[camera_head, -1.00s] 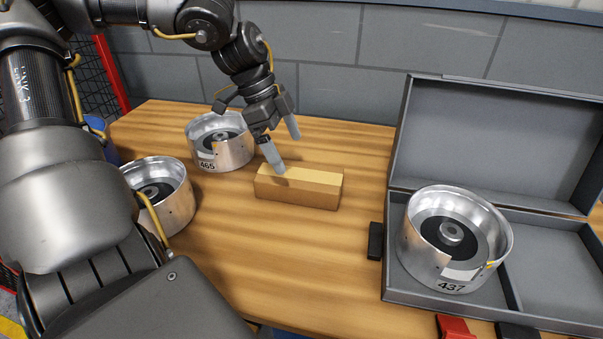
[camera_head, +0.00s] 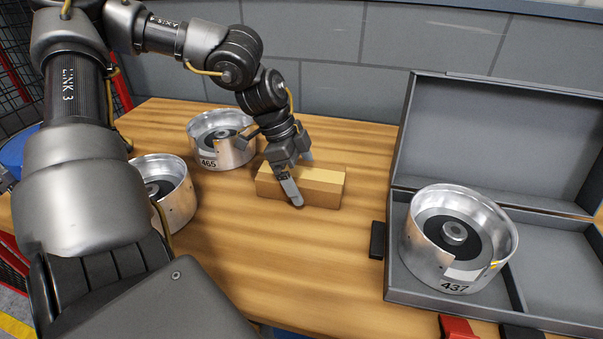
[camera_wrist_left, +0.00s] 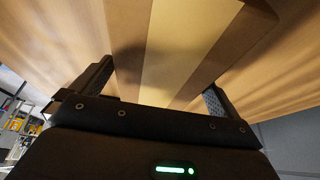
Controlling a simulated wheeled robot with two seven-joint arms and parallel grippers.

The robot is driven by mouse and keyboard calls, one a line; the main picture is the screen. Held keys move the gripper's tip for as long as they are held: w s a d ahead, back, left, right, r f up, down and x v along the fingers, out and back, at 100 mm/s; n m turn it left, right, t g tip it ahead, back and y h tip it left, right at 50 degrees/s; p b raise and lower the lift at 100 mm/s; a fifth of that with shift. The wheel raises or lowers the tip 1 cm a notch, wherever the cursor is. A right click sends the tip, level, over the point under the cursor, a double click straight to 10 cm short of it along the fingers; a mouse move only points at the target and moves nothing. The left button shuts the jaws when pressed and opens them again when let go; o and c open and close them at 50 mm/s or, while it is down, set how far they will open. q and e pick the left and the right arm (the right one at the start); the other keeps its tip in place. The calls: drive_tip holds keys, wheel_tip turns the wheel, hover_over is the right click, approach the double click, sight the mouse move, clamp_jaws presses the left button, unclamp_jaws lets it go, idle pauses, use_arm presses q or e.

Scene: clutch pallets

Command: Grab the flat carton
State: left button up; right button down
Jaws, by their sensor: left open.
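The flat carton (camera_head: 322,187) is a long tan box lying on the wooden table, left of the grey case. In the left wrist view the carton (camera_wrist_left: 185,40) runs between the two fingers, with a paler strip along its top. My left gripper (camera_head: 301,178) is open and reaches down over the carton's left part. One finger shows in front of the near side, the other behind the far side. The gripper hides part of the carton's left half. My right gripper is not in view.
Metal drums marked 465 (camera_head: 222,140) and another (camera_head: 165,190) stand left of the carton. An open grey case (camera_head: 430,292) holds drum 437 (camera_head: 456,240) at the right. Bare table (camera_head: 300,260) lies in front of the carton. A grey wall stands behind.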

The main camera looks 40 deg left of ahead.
use_arm(q)
drive_tip(key=c, duration=1)
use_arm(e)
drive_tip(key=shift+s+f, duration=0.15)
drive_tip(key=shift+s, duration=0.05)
use_arm(q)
drive_tip(key=shift+r, duration=0.2)
drive_tip(key=shift+r, duration=0.25)
drive_tip(key=shift+r+p, duration=1.25)
drive_tip(key=shift+r, duration=12.35)
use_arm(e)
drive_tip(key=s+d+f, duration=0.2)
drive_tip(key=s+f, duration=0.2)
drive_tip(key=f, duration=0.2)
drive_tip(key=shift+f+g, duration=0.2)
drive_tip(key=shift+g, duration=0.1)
